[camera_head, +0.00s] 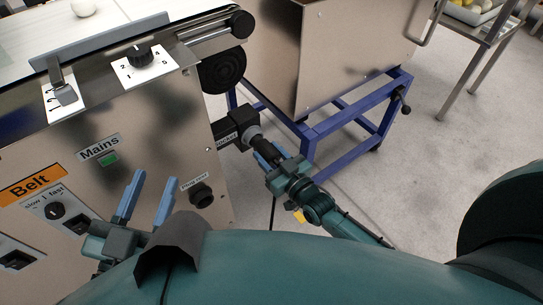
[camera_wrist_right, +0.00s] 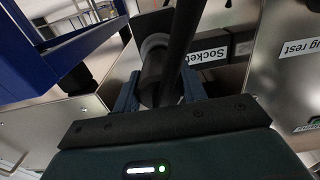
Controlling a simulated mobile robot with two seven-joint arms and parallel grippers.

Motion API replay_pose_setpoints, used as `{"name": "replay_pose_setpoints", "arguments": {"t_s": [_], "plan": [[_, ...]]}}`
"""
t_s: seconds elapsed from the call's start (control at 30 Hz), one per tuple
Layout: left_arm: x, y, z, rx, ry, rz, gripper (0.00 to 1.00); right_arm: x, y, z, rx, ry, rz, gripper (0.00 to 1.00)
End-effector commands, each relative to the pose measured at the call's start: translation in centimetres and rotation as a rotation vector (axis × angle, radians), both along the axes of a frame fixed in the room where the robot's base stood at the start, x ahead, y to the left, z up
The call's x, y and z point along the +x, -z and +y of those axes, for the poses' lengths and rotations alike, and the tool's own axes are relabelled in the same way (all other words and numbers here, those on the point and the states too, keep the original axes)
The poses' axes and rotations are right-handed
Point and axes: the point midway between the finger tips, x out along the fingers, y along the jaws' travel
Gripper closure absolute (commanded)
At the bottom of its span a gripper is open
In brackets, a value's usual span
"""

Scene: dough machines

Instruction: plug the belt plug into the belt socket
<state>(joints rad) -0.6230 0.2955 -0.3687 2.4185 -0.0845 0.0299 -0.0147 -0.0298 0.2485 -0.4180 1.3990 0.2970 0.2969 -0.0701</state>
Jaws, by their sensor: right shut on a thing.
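The belt socket (camera_head: 226,133) is a dark box with a "Socket" label on the side of the steel machine; its label also shows in the right wrist view (camera_wrist_right: 208,55). My right gripper (camera_head: 266,156) is shut on the belt plug (camera_head: 255,141), a dark cylinder. In the right wrist view the plug (camera_wrist_right: 153,75) sits between the fingers with its front at a grey collar against the socket. I cannot tell how deep it is in. A black cable runs from the plug. My left gripper (camera_head: 146,198) is open and empty before the machine's front panel.
The round black plug rest (camera_head: 201,195) is on the machine's panel, below its label. The panel also has the green Mains switch (camera_head: 108,160) and the Belt speed knob (camera_head: 57,210). A blue-framed stand (camera_head: 350,118) is close behind the socket.

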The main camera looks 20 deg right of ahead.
Motion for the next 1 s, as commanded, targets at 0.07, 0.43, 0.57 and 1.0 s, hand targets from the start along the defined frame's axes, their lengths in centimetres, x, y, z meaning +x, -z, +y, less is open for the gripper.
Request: {"name": "replay_pose_setpoints", "arguments": {"t_s": [0.07, 0.43, 0.57, 1.0], "plan": [[0.0, 0.1, 0.0, 0.000, 0.000, 0.000, 0.64, 0.2, -0.1, 0.1, 0.001, 0.000, -0.002, 0.86], [0.0, 0.4, 0.0, 0.000, 0.000, -0.001, 0.64, 1.1, 0.0, 0.4, 0.001, 0.000, -0.001, 0.86], [0.0, 0.5, 0.0, 0.000, 0.000, -0.001, 0.64, 1.4, 0.0, 0.5, 0.001, 0.000, -0.002, 0.86], [0.0, 0.5, 0.0, 0.000, 0.000, -0.001, 0.64, 1.6, -0.1, 0.6, 0.000, 0.000, -0.001, 0.86]]}}
